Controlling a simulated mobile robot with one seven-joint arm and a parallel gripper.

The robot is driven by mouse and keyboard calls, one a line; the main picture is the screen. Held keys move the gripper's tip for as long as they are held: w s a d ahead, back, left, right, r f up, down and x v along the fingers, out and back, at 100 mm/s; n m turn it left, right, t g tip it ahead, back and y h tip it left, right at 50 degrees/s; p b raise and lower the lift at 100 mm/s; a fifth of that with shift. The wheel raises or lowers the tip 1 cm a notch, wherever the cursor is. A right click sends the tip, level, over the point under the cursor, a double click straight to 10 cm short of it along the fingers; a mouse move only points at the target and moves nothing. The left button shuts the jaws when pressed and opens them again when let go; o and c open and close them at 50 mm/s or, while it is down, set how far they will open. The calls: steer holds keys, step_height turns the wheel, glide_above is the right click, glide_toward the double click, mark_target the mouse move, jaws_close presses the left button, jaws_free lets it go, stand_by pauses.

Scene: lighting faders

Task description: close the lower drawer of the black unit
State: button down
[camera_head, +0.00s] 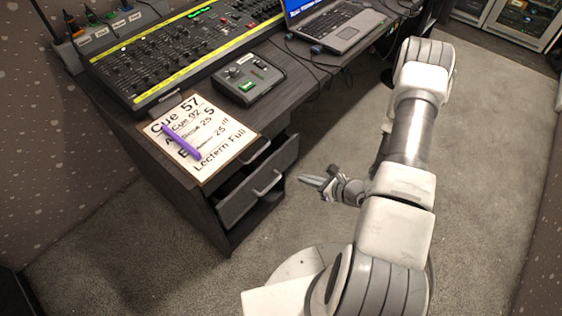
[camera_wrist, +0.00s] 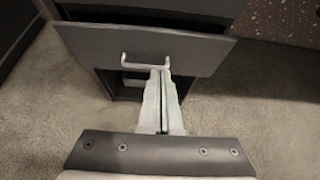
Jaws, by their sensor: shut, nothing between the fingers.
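The black unit (camera_head: 187,205) stands under the left end of the desk. Its lower drawer (camera_head: 240,203) is pulled out and has a pale bar handle (camera_head: 268,184). The drawer front (camera_wrist: 195,55) also shows in the wrist view, with its handle (camera_wrist: 143,62) left of the middle. My gripper (camera_head: 303,180) is to the right of the drawer front, pointing at it, with its fingers shut and empty. In the wrist view the fingertips (camera_wrist: 160,72) appear at the handle's right end. I cannot tell whether they touch it.
An upper drawer with its own handle (camera_head: 256,153) sits above. On the desk are a clipboard (camera_head: 215,163) with a purple marker (camera_head: 188,142), a small control box (camera_head: 249,79), a fader console (camera_head: 170,55) and a laptop (camera_head: 345,30). Carpet (camera_head: 300,225) around my gripper is clear.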

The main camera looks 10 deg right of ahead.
mark_target(265, 162)
steer(key=x, duration=0.4)
steer(key=b+x, duration=0.1)
steer(key=x, duration=0.3)
steer(key=r+b+x, duration=0.1)
steer(key=x, duration=0.3)
steer(key=shift+w+a, duration=0.65)
steer(key=shift+w, duration=0.1)
steer(key=w+a+b, duration=0.1)
steer(key=w, duration=0.1)
steer(key=w+a+b, duration=0.1)
steer(key=shift+w+a, duration=0.35)
steer(key=shift+w, duration=0.05)
steer(key=shift+w+a+r, duration=0.15)
steer(key=shift+w+a, duration=0.1)
steer(key=shift+w, duration=0.1)
